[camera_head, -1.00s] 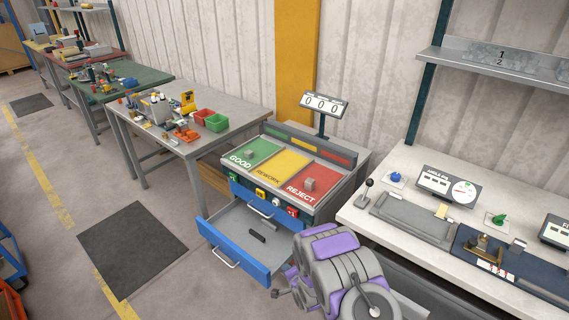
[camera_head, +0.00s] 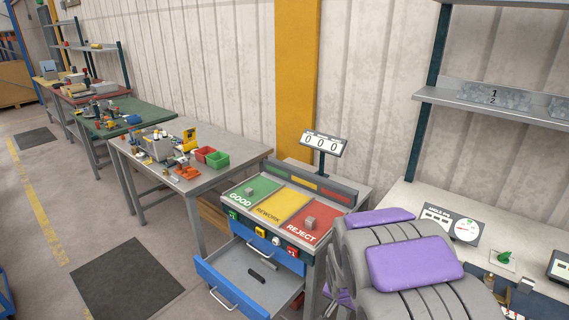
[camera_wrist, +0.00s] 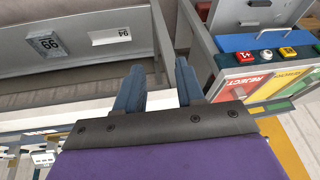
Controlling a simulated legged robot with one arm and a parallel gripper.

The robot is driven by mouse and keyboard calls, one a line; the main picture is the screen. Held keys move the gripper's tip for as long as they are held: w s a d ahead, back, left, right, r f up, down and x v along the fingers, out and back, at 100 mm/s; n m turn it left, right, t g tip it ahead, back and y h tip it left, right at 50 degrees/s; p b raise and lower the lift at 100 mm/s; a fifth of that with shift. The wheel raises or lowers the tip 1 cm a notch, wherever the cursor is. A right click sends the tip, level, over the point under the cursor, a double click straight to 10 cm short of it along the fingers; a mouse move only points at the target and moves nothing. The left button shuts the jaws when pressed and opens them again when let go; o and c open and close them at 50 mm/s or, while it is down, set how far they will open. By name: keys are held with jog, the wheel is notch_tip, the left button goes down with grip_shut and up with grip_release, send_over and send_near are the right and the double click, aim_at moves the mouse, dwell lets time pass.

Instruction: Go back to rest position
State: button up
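My gripper (camera_wrist: 160,68) shows in the wrist view with its two blue-grey fingers apart and nothing between them. My purple and grey arm fills the lower right of the head view, and I cannot make out the fingers there. The sorting station (camera_head: 345,193) has green GOOD, yellow REWORK and red REJECT panels. One small grey block (camera_head: 249,191) lies on GOOD and another (camera_head: 310,222) lies on REJECT. Its blue-fronted drawer (camera_head: 228,288) is open with a dark part (camera_head: 257,276) inside. The station also shows at the upper right of the wrist view (camera_wrist: 232,44).
A counter (camera_head: 405,196) with a gauge display (camera_head: 447,222) and a green knob part (camera_head: 505,257) stands at the right, partly hidden by my arm. A table (camera_head: 225,178) with red and green bins stands left of the station. Floor with a dark mat (camera_head: 125,279) is clear at the left.

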jog(key=s+r+n+g, duration=0.2)
jog(key=s+r, duration=0.3)
jog(key=s, duration=0.6)
jog(key=s+a+r+n+g, duration=0.1)
jog(key=s+r, duration=0.4)
jog(key=s, duration=0.6)
jog(key=s+r+n+g+y, duration=0.1)
jog(key=s+r, duration=0.4)
jog(key=s, duration=0.6)
jog(key=shift+s+a+n+g, duration=0.2)
jog(key=shift+s+n+g, duration=0.1)
jog(key=shift+n+g, duration=0.7)
